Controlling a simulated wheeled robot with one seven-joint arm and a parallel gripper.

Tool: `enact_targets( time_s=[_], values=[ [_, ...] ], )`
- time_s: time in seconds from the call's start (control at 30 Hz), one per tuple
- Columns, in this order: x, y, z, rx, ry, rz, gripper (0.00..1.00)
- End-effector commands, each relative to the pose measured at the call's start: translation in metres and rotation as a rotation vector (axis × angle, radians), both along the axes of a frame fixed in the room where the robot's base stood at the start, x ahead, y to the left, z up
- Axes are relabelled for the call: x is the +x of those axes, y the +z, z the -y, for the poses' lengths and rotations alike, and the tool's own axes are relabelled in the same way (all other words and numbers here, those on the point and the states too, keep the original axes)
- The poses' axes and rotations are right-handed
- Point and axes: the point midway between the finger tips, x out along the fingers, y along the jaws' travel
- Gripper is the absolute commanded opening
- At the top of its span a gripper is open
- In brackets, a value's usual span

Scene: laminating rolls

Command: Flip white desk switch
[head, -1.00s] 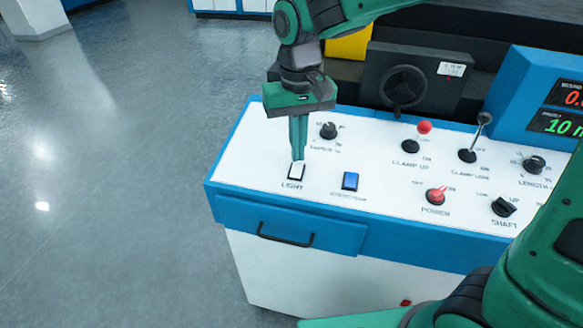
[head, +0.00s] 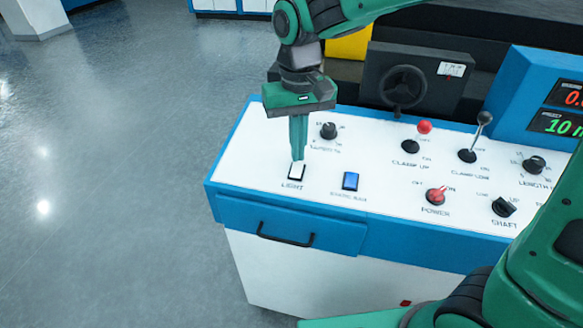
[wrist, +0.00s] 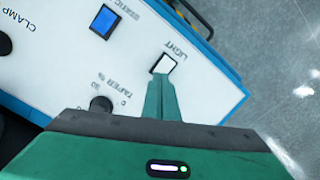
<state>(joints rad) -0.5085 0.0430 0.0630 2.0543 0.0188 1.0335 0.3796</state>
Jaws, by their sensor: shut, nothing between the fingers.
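The white rocker switch (head: 296,173) sits in a black frame above the label LIGHT, near the front left of the white panel. It also shows in the wrist view (wrist: 166,64). My gripper (head: 298,158) points down with its green fingers shut and empty. The fingertips are right at the far edge of the switch and appear to touch it. In the wrist view the fingertips (wrist: 161,78) cover the switch's near edge. I cannot tell how far the rocker is pressed.
A blue switch (head: 350,181) is just right of the white one. A black knob (head: 328,130) stands behind. Two levers, a red POWER knob (head: 436,195) and more knobs are further right. A drawer with a black handle (head: 286,236) is below. Open floor lies left.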

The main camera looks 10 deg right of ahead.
Motion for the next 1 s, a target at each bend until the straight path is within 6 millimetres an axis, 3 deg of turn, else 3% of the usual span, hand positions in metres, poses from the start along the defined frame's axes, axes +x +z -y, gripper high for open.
enact_targets(
  time_s=[1.0],
  values=[
    [0.0001, -0.0094, 0.0003, 0.0, -0.001, -0.001, 0.0]
  ],
)
